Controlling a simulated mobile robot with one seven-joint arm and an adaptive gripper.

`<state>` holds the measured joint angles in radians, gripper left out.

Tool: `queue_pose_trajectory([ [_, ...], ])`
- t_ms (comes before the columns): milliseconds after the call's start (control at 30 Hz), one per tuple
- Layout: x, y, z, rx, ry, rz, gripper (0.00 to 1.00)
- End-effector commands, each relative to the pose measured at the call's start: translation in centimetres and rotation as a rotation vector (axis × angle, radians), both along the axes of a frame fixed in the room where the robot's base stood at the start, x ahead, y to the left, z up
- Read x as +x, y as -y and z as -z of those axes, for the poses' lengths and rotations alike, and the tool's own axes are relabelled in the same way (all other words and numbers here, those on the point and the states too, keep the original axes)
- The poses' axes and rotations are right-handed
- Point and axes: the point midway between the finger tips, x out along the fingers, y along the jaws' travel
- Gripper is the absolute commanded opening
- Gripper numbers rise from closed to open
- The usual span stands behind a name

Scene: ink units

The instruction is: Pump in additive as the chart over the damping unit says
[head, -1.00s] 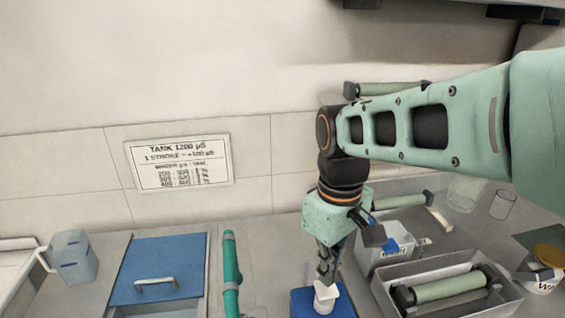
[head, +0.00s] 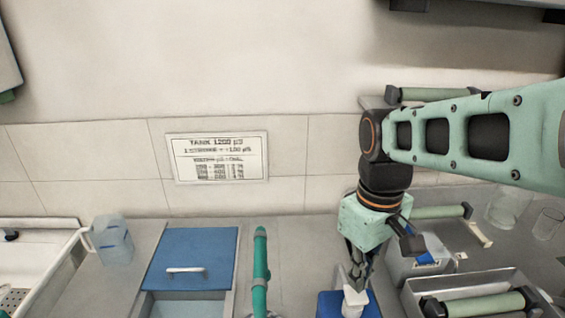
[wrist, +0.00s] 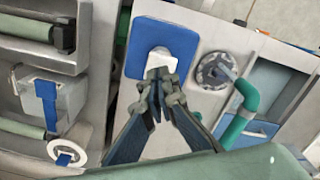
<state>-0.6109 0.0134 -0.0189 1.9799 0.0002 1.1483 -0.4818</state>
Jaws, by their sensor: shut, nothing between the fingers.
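The white chart (head: 217,158) hangs on the tiled wall. Its top lines read "TANK 1200 µS" and, blurred, "1 STROKE = +100 µS"; its small rows are too blurred to read surely. Below it is a tank with a blue handled lid (head: 190,250) and an open front part. A blue container (head: 330,306) with a white pump head (head: 354,297) stands right of the teal pipe. My gripper (head: 357,284) is shut and empty, its fingertips just at the pump head. In the wrist view, the fingertips (wrist: 160,78) overlap the near side of the white head (wrist: 158,58); contact is unclear.
The teal pipe (head: 260,275) rises between tank and container. A translucent jug (head: 112,240) stands left near a white sink (head: 35,255). Right are a grey tray (head: 415,291) with a green roller (head: 484,305), a box with a blue strap and clear glasses (head: 546,222).

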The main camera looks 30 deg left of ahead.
Motion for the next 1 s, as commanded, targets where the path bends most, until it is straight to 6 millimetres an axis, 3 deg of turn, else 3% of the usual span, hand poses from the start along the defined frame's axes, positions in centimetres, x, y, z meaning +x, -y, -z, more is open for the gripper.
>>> queue_pose_trajectory([
  [267,0.0,0.0,0.2,0.000,0.000,0.000,0.00],
  [1000,0.0,0.0,3.2,-0.001,0.000,0.000,0.00],
])
